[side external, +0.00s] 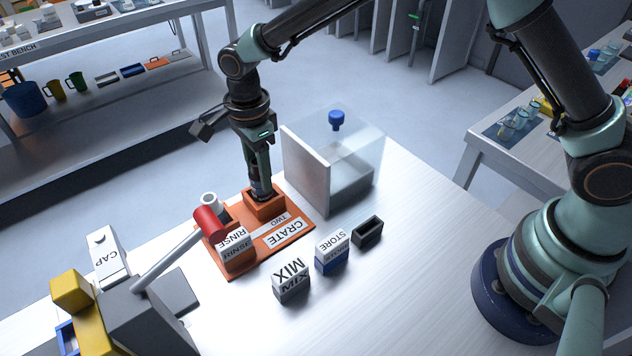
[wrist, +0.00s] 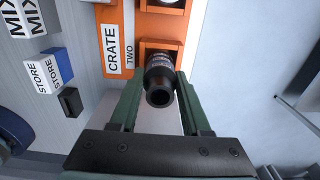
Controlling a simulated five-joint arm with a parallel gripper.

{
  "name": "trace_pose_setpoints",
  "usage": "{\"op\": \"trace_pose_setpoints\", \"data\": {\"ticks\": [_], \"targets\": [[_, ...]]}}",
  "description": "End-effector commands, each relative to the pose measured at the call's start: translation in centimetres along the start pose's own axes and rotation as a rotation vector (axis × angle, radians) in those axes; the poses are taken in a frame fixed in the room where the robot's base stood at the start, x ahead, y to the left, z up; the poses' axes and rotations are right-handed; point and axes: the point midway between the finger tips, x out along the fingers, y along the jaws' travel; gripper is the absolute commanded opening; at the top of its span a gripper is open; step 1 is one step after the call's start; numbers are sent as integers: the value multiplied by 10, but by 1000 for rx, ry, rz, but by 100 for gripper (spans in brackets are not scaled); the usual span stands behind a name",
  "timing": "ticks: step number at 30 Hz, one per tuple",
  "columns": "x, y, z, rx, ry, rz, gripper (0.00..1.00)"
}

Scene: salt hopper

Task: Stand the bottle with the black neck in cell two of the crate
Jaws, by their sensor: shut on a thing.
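The bottle with the black neck (wrist: 160,82) is between my gripper's fingers in the wrist view, its dark round mouth facing the camera. My gripper (wrist: 160,104) is shut on it. In the side view my gripper (side external: 262,186) points down at the orange cell beside the TWO label on the crate (side external: 297,219). The bottle's lower part is hidden there by the fingers and cell wall. In the wrist view the bottle overlaps the near part of cell two (wrist: 146,44). I cannot tell whether its base touches the cell floor.
A white round-mouthed bottle (side external: 210,199) stands at the crate's far left. A red-ended lever (side external: 208,223) reaches over the crate near the RINSE block (side external: 236,248). A clear-sided box (side external: 333,165) stands close behind. MIX (side external: 291,281) and STORE (side external: 332,250) blocks stand in front.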

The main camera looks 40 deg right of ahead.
Motion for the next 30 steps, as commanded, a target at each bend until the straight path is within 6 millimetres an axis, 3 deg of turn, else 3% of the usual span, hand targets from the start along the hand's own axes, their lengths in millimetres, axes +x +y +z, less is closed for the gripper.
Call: {"op": "trace_pose_setpoints", "data": {"ticks": [4, 16, 17, 19, 30], "targets": [[22, 1, 0, 0, 2, 3, 0], [27, 0, 0, 0, 0, 1, 0], [27, 0, 0, 0, 0, 1, 51], [27, 0, 0, 0, 0, 0, 77], [24, 0, 0, 0, 0, -1, 77]]}}
